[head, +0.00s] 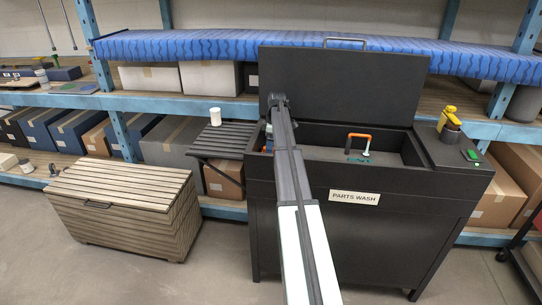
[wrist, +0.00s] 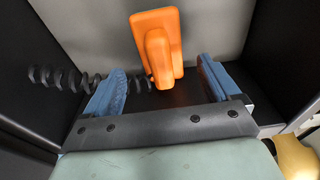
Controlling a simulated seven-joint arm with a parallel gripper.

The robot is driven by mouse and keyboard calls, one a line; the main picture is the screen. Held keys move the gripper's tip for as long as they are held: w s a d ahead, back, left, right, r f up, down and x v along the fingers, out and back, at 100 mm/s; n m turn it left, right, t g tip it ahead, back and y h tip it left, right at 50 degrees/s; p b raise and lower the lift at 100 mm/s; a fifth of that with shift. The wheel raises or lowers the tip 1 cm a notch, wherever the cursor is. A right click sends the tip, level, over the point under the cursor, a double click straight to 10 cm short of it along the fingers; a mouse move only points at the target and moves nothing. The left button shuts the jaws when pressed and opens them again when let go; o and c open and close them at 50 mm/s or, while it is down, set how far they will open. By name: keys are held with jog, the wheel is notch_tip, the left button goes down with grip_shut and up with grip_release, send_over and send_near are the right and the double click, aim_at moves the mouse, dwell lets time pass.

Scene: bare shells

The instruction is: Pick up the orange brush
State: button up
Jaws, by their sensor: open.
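In the wrist view an orange block-shaped thing (wrist: 157,40), which looks like the orange brush, lies just beyond and between the fingertips of my gripper (wrist: 160,88). My gripper's two blue fingers are wide apart, one on each side of it, with clear gaps and nothing held. A black coiled cord (wrist: 68,79) runs behind the left finger toward the orange thing. In the head view my gripper (head: 268,138) shows partly at the left end of the wash basin, mostly hidden by my arm.
The black parts washer (head: 320,232) has its lid (head: 370,85) raised behind the basin. A yellow bottle (head: 449,118) and a green item (head: 470,155) are on its right ledge. A side shelf (head: 222,140) and a slatted chest (head: 120,195) stand left. Dark walls flank my gripper.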

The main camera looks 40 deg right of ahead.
jog(key=f, duration=0.4)
jog(key=shift+a, duration=0.2)
jog(key=shift+c, duration=0.2)
jog(key=c, duration=1.3)
jog(key=shift+o, duration=0.2)
jog(key=shift+r, duration=0.15)
notch_tip(320, 180, up, 18)
